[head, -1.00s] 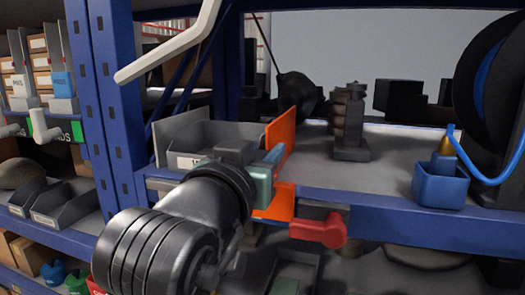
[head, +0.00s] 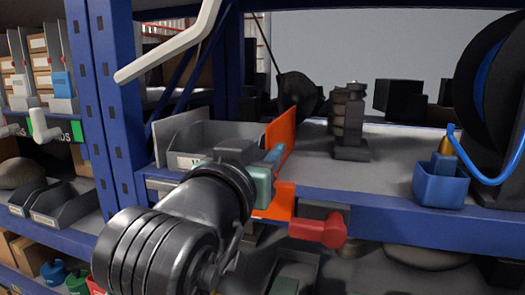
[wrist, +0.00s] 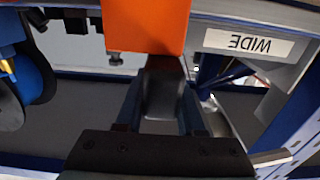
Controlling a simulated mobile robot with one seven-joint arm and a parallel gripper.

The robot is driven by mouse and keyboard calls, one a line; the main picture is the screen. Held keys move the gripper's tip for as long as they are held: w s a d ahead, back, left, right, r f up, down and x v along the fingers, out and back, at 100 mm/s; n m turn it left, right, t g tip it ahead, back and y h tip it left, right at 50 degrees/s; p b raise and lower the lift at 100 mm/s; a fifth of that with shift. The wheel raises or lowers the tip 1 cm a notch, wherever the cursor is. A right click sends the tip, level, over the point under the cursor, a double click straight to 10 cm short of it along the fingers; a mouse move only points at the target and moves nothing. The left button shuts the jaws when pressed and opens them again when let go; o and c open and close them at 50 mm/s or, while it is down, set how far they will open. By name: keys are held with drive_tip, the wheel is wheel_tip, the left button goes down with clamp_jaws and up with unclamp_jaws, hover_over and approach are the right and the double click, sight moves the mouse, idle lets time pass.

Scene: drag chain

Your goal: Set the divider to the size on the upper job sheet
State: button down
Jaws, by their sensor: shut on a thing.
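The orange divider (head: 281,130) stands upright at the right end of a grey bin, with an orange part below the shelf edge too. My gripper (head: 266,172) is at the shelf front, close against the divider. In the wrist view the orange divider (wrist: 147,25) fills the top middle. My gripper (wrist: 162,112) is shut there on a dark block (wrist: 163,85) that meets the divider's lower edge; I take it as the divider's grip. A label reading WIDE (wrist: 248,42) shows upside down beside it. I cannot make out a job sheet in either view.
The grey bin (head: 185,140) is left of the divider. A red handle (head: 320,230) sticks out below the shelf edge, right of my gripper. A dark stacked post (head: 350,120) and a blue cup (head: 440,184) stand on the shelf. Bare shelf (head: 392,155) lies between them.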

drive_tip(key=shift+a, duration=0.1)
drive_tip(key=shift+w+a+r, duration=0.1)
drive_tip(key=shift+w+a, duration=0.15)
drive_tip(key=shift+a, duration=0.5)
drive_tip(key=shift+w+a, duration=0.2)
drive_tip(key=shift+a, duration=0.5)
drive_tip(key=c, duration=0.5)
unclamp_jaws()
drive_tip(key=shift+d, duration=0.1)
drive_tip(key=shift+s+b, duration=0.1)
drive_tip(key=shift+b, duration=0.2)
drive_tip(key=b+v, duration=0.5)
drive_tip(key=v, duration=0.7)
drive_tip(key=shift+s, duration=0.4)
